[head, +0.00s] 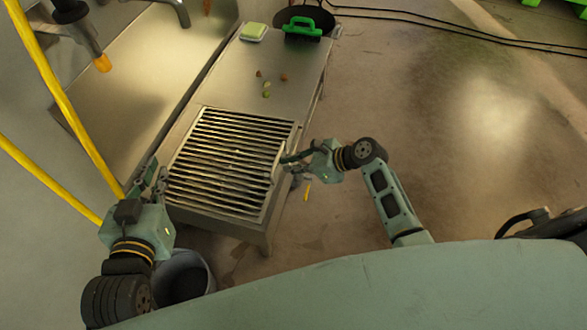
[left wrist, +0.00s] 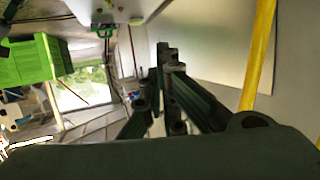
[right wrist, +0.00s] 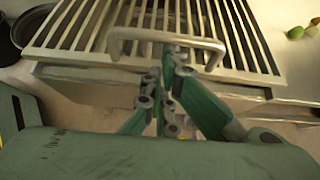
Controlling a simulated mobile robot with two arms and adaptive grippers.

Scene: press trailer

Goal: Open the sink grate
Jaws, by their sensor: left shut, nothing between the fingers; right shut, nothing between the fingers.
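The slatted metal sink grate (head: 232,150) lies over the near end of the steel counter. In the right wrist view the grate (right wrist: 75,28) fills the top, with a bent metal bar handle (right wrist: 125,35) on its near edge. My right gripper (head: 285,160) is shut and empty at the grate's right edge. In the right wrist view, its fingertips (right wrist: 173,55) reach into the handle's loop; whether they touch the bar is unclear. My left gripper (head: 156,178) is shut and empty beside the grate's left edge. The left wrist view shows its closed fingers, away from the grate.
Small food scraps (head: 265,88) lie on the counter (head: 235,65) beyond the grate. A bucket (head: 184,278) stands below my left arm. Yellow hoses (head: 62,95) hang at left. The floor right is open.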

